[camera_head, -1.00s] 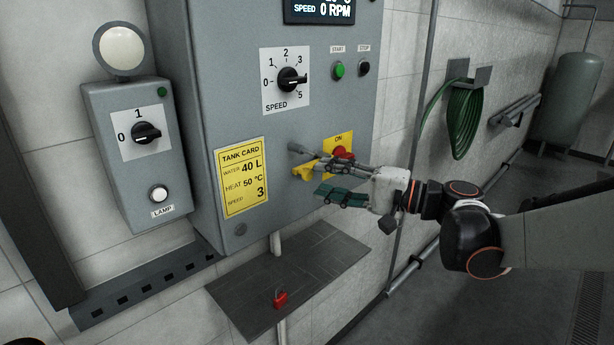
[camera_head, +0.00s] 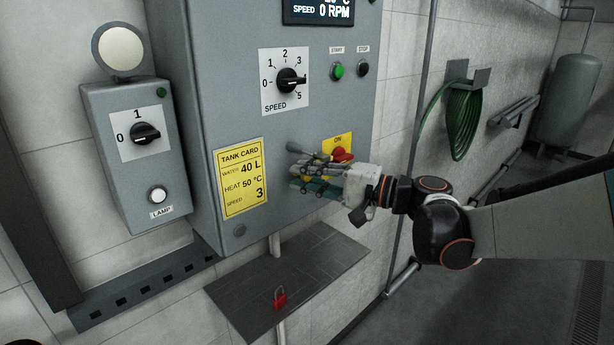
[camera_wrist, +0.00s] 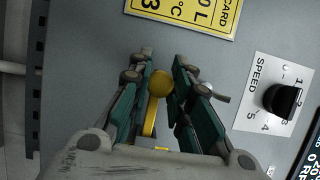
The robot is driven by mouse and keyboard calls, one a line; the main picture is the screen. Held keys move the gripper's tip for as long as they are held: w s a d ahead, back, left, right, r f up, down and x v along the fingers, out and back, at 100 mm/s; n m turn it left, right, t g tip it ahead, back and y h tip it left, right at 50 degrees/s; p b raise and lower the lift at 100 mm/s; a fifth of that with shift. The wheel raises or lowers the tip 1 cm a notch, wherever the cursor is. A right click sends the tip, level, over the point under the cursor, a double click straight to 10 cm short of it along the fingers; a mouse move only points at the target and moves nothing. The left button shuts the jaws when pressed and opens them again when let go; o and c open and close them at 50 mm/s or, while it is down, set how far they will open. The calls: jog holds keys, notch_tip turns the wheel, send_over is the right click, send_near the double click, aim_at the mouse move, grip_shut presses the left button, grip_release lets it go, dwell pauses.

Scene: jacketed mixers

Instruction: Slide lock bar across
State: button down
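The yellow lock bar (camera_wrist: 159,85) shows in the wrist view as a rounded knob with a narrow strip below it. My gripper (camera_wrist: 162,68) has one green-padded finger on each side of this knob and looks open around it; I cannot tell whether the pads touch it. In the head view my gripper (camera_head: 293,168) is at the cabinet front, left of and below the red switch (camera_head: 342,154) on its yellow ON plate (camera_head: 338,140). The fingers hide most of the bar there.
A grey peg (camera_head: 295,147) sticks out just above my fingers. The tank card (camera_head: 241,178) is to the left and the speed knob (camera_head: 289,81) above. A shelf (camera_head: 325,248) below holds a red padlock (camera_head: 279,297). Open floor lies to the right.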

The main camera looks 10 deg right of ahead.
jog(key=w+d, duration=0.4)
jog(key=d, duration=0.2)
jog(key=shift+w+b, duration=0.3)
jog(key=shift+b, duration=0.1)
jog(key=shift+d, duration=0.15)
jog(key=c, duration=1.4)
grip_release()
jog(key=shift+w+d, duration=0.1)
jog(key=shift+d, duration=0.05)
jog(key=v, duration=1.2)
